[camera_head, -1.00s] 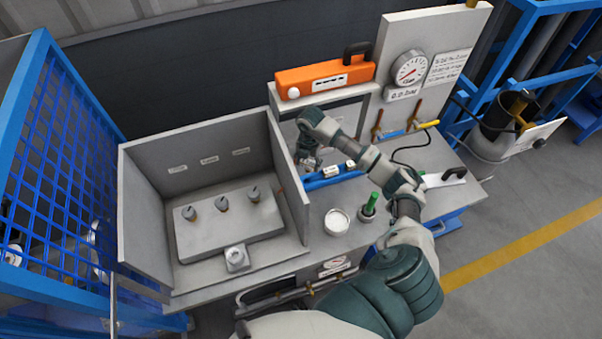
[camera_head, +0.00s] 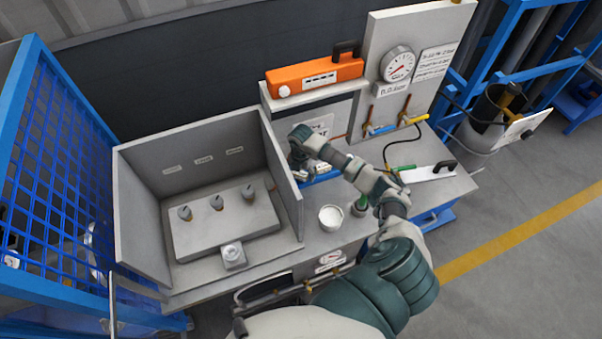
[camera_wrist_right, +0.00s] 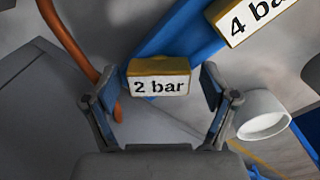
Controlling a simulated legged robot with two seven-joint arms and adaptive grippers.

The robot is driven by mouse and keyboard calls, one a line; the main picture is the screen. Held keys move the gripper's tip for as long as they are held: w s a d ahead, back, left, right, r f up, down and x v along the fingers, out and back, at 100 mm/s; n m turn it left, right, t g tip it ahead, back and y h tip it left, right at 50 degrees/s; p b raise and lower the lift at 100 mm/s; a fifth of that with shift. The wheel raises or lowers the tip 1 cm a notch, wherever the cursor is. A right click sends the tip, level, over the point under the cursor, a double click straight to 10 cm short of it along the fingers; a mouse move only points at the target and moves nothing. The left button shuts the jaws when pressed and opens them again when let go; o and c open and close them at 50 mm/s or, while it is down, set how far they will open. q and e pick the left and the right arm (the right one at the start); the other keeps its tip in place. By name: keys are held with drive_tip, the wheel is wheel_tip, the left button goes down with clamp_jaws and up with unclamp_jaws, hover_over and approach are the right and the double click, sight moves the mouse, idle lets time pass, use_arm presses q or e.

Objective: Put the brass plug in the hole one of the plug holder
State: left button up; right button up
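My right gripper (camera_wrist_right: 160,100) is open in the right wrist view, with one finger on each side of a brass-coloured block labelled "2 bar" (camera_wrist_right: 158,78). Gaps show between the fingers and this block. A similar block labelled "4 bar" (camera_wrist_right: 250,18) is at the upper right, by a blue rack (camera_wrist_right: 185,35). In the head view my right gripper (camera_head: 300,167) is small and partly hidden by its wrist, beside the booth's right wall. A grey plate with three knob-like pieces (camera_head: 225,225) lies inside the booth; I cannot tell whether it is the plug holder. My left gripper is out of view.
The booth's right wall (camera_head: 281,175) stands close left of my gripper. An orange case (camera_head: 315,76) and gauge panel (camera_head: 398,65) are behind. An orange hose (camera_wrist_right: 80,45) passes the left finger.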

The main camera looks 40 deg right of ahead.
sight(301, 173)
drive_tip(key=shift+a+r, duration=0.1)
drive_tip(key=shift+a, duration=0.1)
drive_tip(key=shift+a+r, duration=0.1)
drive_tip(key=shift+r, duration=0.1)
wheel_tip(301, 173, up, 12)
drive_tip(key=b, duration=0.1)
drive_tip(key=shift+f+b, duration=0.15)
drive_tip(key=shift+b, duration=0.2)
drive_tip(key=shift+d, duration=0.2)
